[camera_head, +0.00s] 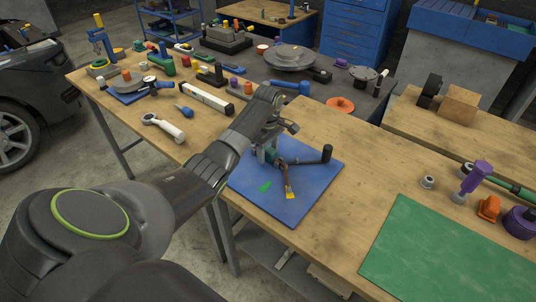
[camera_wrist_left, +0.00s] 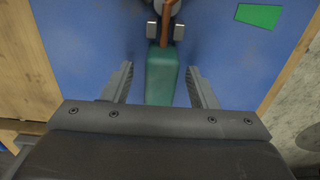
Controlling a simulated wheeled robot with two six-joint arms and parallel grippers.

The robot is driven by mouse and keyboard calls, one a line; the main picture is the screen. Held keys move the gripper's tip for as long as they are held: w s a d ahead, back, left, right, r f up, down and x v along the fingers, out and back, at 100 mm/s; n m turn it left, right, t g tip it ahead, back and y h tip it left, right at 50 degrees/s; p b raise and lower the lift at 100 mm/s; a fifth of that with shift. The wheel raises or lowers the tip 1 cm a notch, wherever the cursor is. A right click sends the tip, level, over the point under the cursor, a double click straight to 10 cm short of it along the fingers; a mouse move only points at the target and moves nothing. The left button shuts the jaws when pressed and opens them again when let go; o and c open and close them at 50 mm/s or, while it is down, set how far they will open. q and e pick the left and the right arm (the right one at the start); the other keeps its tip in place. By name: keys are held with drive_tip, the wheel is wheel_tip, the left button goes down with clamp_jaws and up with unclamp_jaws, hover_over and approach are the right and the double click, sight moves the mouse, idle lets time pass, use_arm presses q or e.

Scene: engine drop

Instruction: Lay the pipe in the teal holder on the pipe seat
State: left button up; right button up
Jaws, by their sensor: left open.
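The teal holder (camera_head: 271,155) stands on a blue mat (camera_head: 300,207), partly hidden by my left gripper (camera_head: 267,153). In the left wrist view the teal holder (camera_wrist_left: 162,78) lies between the two spread fingers of my left gripper (camera_wrist_left: 161,84), with gaps on both sides. The brown pipe (camera_head: 286,177) runs from beside the holder toward a yellow end low on the mat; its upper part also shows in the wrist view (camera_wrist_left: 166,20). Two small grey blocks flank the pipe there. I cannot tell which part is the pipe seat. My right gripper is not in view.
A flat green patch (camera_head: 265,187) lies on the blue mat. A black cylinder (camera_head: 327,153) stands at the mat's right, joined by a thin bar. A large green mat (camera_head: 450,255) lies at the right. Tools crowd the left and back; bare wood lies between the mats.

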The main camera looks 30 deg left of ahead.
use_arm(q)
clamp_jaws()
drive_tip(key=shift+r, duration=0.1)
